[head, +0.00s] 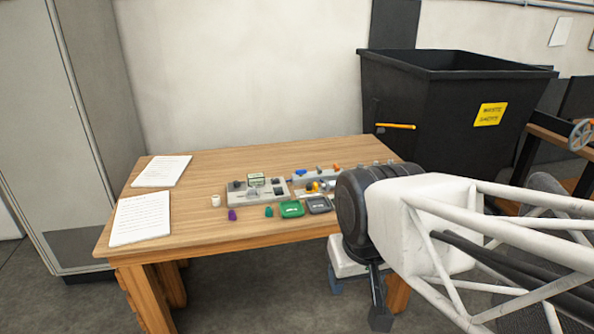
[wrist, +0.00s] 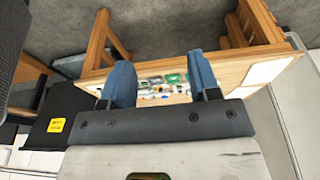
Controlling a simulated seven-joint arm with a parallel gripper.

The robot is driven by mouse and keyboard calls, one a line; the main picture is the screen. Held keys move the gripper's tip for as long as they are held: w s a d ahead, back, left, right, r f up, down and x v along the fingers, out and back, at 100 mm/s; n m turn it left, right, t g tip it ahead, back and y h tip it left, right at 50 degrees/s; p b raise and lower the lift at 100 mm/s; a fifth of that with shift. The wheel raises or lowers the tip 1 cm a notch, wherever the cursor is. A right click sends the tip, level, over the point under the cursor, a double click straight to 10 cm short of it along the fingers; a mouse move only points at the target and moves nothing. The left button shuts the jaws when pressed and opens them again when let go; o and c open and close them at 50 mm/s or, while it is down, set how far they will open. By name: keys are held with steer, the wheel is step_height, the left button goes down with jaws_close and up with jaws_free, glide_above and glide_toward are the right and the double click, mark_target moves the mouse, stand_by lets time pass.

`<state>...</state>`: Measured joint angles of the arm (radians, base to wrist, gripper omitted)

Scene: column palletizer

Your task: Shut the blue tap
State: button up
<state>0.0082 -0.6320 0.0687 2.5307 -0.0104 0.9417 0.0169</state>
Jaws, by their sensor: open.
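A small blue handle (head: 300,172), which looks like the blue tap, sits on a low grey block (head: 318,178) toward the right of the wooden table. It is too small to tell whether it is turned open or shut. My gripper (wrist: 160,62) has two blue fingers spread apart with nothing between them. In the wrist view the table and its small items lie beyond the fingers, at a distance. In the head view my arm covers the table's right front corner.
On the wooden table (head: 230,160) stand a grey device (head: 257,190), a green tray (head: 291,209), a dark tray (head: 319,205), a white cup (head: 215,201) and a purple piece (head: 233,215). Paper sheets (head: 140,218) lie left. A black waste bin (head: 440,110) stands behind right.

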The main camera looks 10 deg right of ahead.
steer(key=shift+w+r, duration=0.2)
steer(key=shift+w, duration=0.25)
steer(key=c, duration=0.5)
steer(key=w, duration=0.1)
steer(key=w+r, duration=0.1)
steer(key=w, duration=0.1)
steer(key=shift+d, duration=0.1)
jaws_close()
steer(key=w+d+r+t, duration=0.1)
steer(key=w+d, duration=0.1)
steer(key=w, duration=1.5)
steer(key=w+d+r, duration=0.1)
steer(key=w+d, duration=0.1)
steer(key=w, duration=1.5)
steer(key=w+d+f, duration=0.3)
steer(key=w+f, duration=0.3)
steer(key=w, duration=0.5)
steer(key=w+d+f, duration=0.3)
steer(key=w+f, duration=0.4)
steer(key=w, duration=0.5)
steer(key=w+d+f, duration=0.3)
steer(key=w+f, duration=0.3)
steer(key=w, duration=0.5)
steer(key=shift+w+f+t, duration=0.2)
steer(key=shift+f+t, duration=0.2)
steer(key=shift+d, duration=0.1)
